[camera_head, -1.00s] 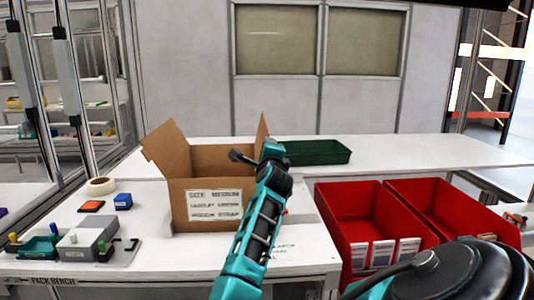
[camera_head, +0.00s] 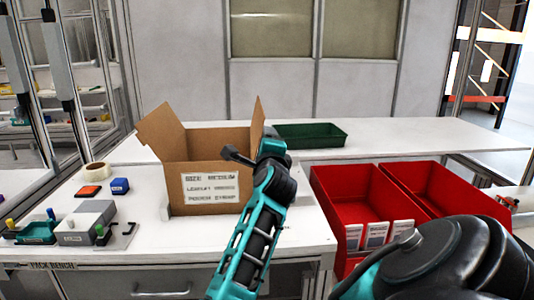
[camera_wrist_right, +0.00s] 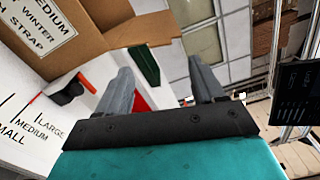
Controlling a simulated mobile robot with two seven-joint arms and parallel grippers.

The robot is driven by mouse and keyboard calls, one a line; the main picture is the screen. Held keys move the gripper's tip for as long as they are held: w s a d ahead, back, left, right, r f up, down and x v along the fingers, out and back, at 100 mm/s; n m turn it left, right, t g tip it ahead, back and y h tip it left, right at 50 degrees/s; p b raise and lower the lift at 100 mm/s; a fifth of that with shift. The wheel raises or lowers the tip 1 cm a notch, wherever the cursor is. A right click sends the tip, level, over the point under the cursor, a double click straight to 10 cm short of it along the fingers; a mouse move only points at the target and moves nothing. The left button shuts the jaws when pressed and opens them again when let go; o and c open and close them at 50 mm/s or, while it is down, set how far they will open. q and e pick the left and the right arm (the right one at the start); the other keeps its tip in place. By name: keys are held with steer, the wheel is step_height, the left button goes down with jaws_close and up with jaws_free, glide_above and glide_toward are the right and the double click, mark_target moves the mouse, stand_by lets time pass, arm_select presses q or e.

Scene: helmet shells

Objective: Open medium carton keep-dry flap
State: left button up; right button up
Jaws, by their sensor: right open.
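The medium carton (camera_head: 212,168) stands upright on the white bench, its label facing me. Its left flap (camera_head: 160,128) leans up and outward, and its right flap (camera_head: 257,120) stands nearly upright. In the right wrist view the carton (camera_wrist_right: 75,45) fills the upper left, with a brown flap (camera_wrist_right: 148,30) reaching toward the fingers. My right arm crosses the head view, its wrist end overlapping the carton's right front corner. My right gripper (camera_wrist_right: 160,72) is open and empty; no carton part shows clearly between its fingers. I cannot tell which flap carries the keep-dry mark. My left gripper is out of view.
Red bins (camera_head: 345,195) stand right of the carton. A green tray (camera_head: 310,135) lies behind it. A small red-and-black object (camera_wrist_right: 68,90) lies near the carton.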

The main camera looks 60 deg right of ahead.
steer(key=shift+v, duration=2.2)
